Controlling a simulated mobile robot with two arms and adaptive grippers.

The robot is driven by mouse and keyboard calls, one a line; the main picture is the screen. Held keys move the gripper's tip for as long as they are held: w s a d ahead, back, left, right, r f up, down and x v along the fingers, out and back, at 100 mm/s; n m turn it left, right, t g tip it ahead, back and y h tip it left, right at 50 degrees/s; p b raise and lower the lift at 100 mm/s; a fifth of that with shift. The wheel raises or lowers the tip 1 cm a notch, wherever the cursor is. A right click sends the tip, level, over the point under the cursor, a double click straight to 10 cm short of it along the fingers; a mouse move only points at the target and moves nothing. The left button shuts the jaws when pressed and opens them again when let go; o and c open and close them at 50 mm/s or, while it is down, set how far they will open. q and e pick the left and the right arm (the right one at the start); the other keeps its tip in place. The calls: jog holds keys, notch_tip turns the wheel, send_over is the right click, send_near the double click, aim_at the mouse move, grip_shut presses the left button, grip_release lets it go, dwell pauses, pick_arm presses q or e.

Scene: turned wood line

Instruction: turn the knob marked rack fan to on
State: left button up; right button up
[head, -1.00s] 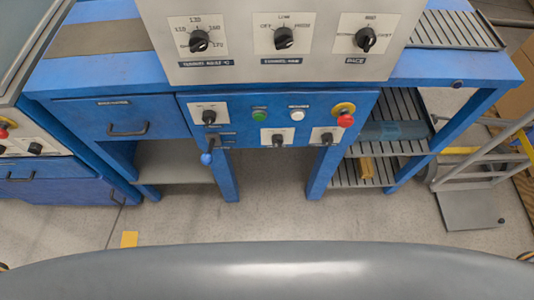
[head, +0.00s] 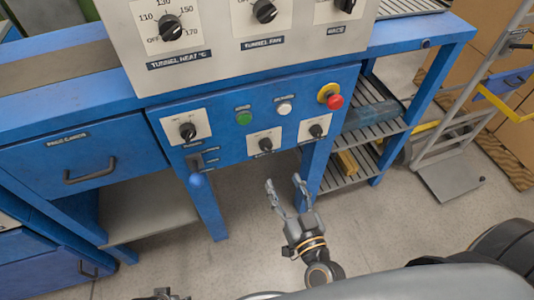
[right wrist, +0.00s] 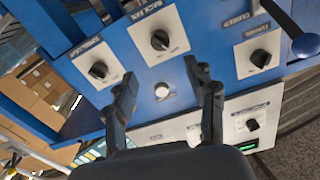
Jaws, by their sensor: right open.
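The rack fan knob (head: 265,144) is a black knob on a white plate, low in the middle of the blue control panel. In the right wrist view the knob (right wrist: 160,40) shows beyond my fingers, with its rack fan label beside the plate; its exact setting is too small to read. My right gripper (head: 284,182) is open and empty, below and in front of the panel, apart from the knob. In the right wrist view my gripper's two fingers (right wrist: 160,75) are spread, with the panel beyond them.
Other knobs (head: 187,130) (head: 316,131), a green button (head: 244,118), a white button (head: 285,108) and a red emergency stop (head: 335,101) share the panel. A blue ball lever (head: 197,180) hangs at lower left. The tunnel panel (head: 215,50) stands above. A hand truck (head: 465,120) stands right.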

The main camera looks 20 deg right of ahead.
aim_at(269, 150)
jog(key=w, duration=1.1)
jog(key=shift+w+a, duration=0.2)
jog(key=c, duration=1.2)
